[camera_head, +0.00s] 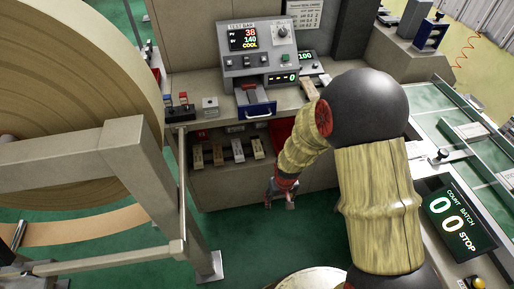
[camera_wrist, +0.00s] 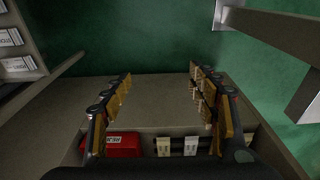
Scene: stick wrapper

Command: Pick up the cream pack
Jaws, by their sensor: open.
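Several small packs stand in a row on the low shelf of the cabinet in the head view. The palest, cream-looking pack (camera_head: 238,150) is third from the left, between a brown pack (camera_head: 218,155) and a tan pack (camera_head: 257,148). I cannot tell firmly which one is the cream pack. My gripper (camera_head: 280,196) hangs to the right of the row and lower, apart from the packs. In the wrist view my gripper (camera_wrist: 160,78) is open, with nothing between its fingers. Two pale labelled items (camera_wrist: 163,146) show beyond the fingers at the bottom.
A red labelled box (camera_wrist: 123,145) lies beside the pale items in the wrist view. Above the shelf are a blue-fronted drawer (camera_head: 258,110) and a control box (camera_head: 258,52). A large paper roll (camera_head: 95,80) and its grey frame (camera_head: 120,165) stand at left. Green floor is clear below.

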